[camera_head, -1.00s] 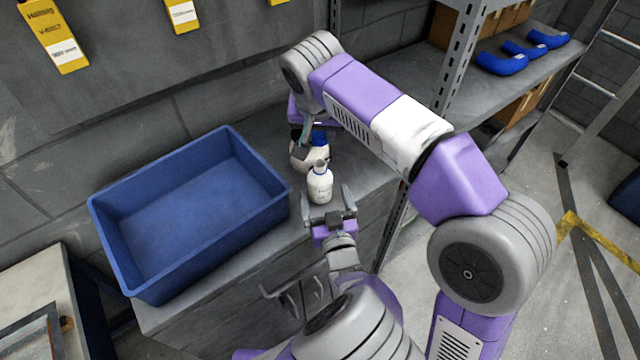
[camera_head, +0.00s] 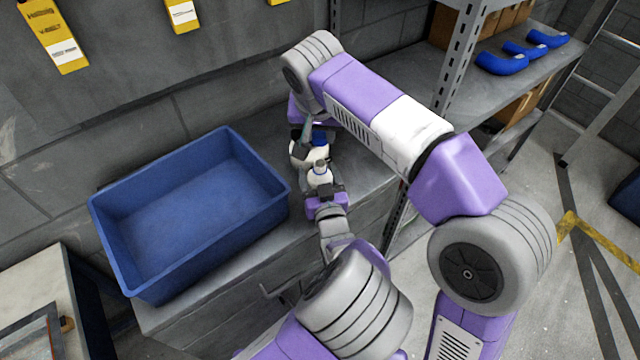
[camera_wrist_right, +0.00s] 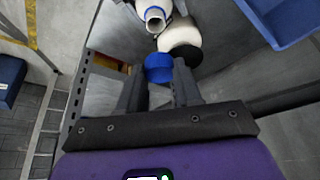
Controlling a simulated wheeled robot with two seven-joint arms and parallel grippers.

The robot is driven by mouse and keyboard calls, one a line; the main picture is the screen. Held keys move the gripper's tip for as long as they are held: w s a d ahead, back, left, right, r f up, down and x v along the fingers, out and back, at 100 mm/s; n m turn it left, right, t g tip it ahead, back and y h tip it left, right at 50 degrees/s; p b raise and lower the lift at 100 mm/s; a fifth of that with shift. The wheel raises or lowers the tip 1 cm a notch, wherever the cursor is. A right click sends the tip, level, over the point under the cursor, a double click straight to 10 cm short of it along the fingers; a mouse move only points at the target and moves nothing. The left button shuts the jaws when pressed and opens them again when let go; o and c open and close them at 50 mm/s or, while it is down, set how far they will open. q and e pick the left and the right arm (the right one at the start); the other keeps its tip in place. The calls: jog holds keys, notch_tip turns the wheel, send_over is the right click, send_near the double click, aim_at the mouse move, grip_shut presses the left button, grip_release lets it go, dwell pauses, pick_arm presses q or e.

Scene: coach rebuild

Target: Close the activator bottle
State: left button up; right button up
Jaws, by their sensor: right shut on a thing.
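The white activator bottle (camera_head: 319,179) stands upright on the grey bench with its neck open; the wrist view shows its open neck (camera_wrist_right: 155,17) with a blue ring. My left gripper (camera_head: 323,190) is right at the bottle from the near side, with the bottle between its fingers. Its fingers are mostly hidden, so I cannot tell whether they touch it. My right gripper (camera_wrist_right: 158,84) is shut on a blue cap (camera_wrist_right: 158,68), held behind the bottle and apart from its neck. The cap also shows in the head view (camera_head: 319,138).
A white rounded thing (camera_wrist_right: 180,37) with a dark part sits close beyond the cap. A large empty blue crate (camera_head: 275,212) stands left on the bench. A metal shelf post (camera_head: 463,50) rises right of the bench. Blue curved parts (camera_head: 501,64) lie on the shelf.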

pick_arm(q)
jog(key=c, duration=1)
pick_arm(e)
send_over(320, 163)
jog(key=shift+s+f, duration=0.25)
jog(key=shift+f, duration=1)
jog(key=shift+s+f, duration=0.2)
jog(key=shift+f, duration=1.05)
jog(key=shift+f, duration=0.1)
jog(key=shift+f, duration=0.8)
jog(key=shift+f, duration=0.55)
pick_arm(q)
grip_shut()
pick_arm(e)
jog(key=shift+a+m+h, duration=0.2)
jog(key=shift+m+h, duration=0.5)
jog(key=shift+m, duration=0.9)
